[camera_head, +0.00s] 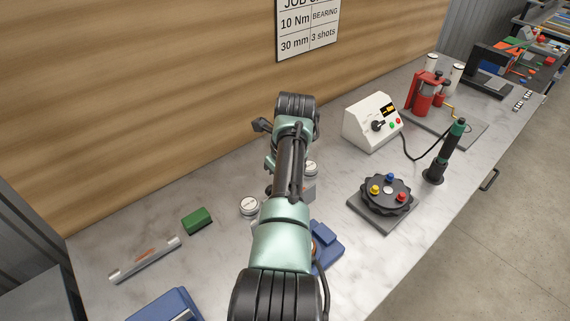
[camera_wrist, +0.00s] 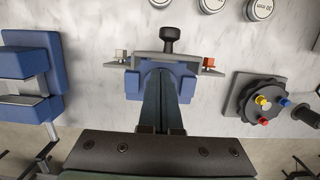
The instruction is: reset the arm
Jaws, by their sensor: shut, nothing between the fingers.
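My arm reaches up over the middle of the bench in the head view, and its own links hide my gripper's fingertips there. In the wrist view my gripper (camera_wrist: 162,78) shows as dark fingers pointing away from the camera, shut with nothing between them. A blue fixture (camera_wrist: 186,88) with a grey crossbar lies behind the fingers in that view. I cannot tell how far above it they are. In the head view part of the blue fixture (camera_head: 326,243) shows beside my arm.
The marble bench (camera_head: 340,190) carries white round tins (camera_head: 250,206), a green block (camera_head: 197,220), a metal tube (camera_head: 145,260), another blue fixture (camera_head: 168,306), a knobbed turntable (camera_head: 387,194), an upright black tool (camera_head: 445,155), a white control box (camera_head: 372,122) and a red press (camera_head: 424,95). A wooden wall stands behind.

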